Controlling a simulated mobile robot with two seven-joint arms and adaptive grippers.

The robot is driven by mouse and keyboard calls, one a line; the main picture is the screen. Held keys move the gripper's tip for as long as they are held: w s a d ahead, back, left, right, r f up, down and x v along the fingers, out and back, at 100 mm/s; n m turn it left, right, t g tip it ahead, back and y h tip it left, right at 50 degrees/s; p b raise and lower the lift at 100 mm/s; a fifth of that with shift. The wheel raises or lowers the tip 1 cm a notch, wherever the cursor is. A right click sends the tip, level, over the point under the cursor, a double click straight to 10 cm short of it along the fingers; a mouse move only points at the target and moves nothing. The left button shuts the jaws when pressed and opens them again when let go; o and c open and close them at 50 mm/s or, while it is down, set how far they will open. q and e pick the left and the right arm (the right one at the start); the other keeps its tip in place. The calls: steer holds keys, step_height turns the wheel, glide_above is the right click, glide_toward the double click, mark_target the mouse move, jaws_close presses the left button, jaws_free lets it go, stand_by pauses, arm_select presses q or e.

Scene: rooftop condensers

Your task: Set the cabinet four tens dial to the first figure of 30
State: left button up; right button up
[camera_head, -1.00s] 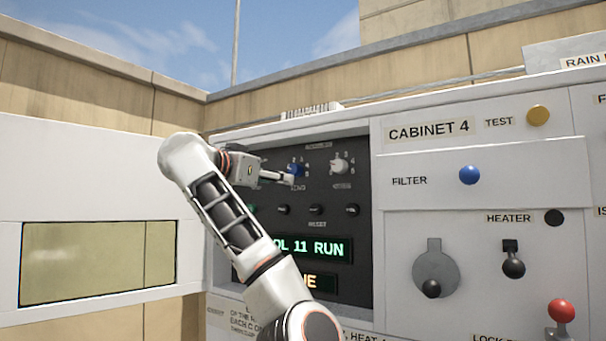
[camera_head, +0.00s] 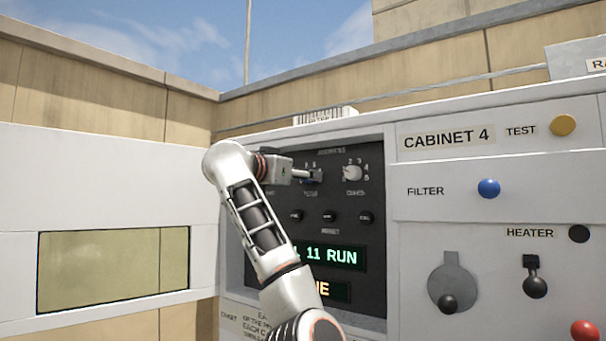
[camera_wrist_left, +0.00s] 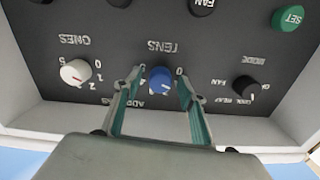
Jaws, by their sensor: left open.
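The blue tens dial (camera_wrist_left: 160,78) is on the dark control panel, with the word TENS beside it in the left wrist view, where the lettering appears upside down. My left gripper (camera_wrist_left: 159,86) is open, one finger on each side of the dial; I cannot tell whether either finger touches it. In the head view the left gripper (camera_head: 308,175) covers most of the tens dial, so its pointer and figures are hard to read. The white ones dial (camera_head: 353,173) is to its right. My right gripper is in neither view.
Small black knobs (camera_head: 330,216) and a lit display (camera_head: 333,255) are below the dials. The mode knob (camera_wrist_left: 246,87) and green set button (camera_wrist_left: 288,18) show in the wrist view. An open white door (camera_head: 100,180) with a window is at left.

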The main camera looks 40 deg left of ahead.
arm_select(q)
steer(key=c, duration=1.1)
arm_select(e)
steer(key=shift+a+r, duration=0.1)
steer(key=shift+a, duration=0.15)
arm_select(q)
steer(key=shift+b, duration=0.35)
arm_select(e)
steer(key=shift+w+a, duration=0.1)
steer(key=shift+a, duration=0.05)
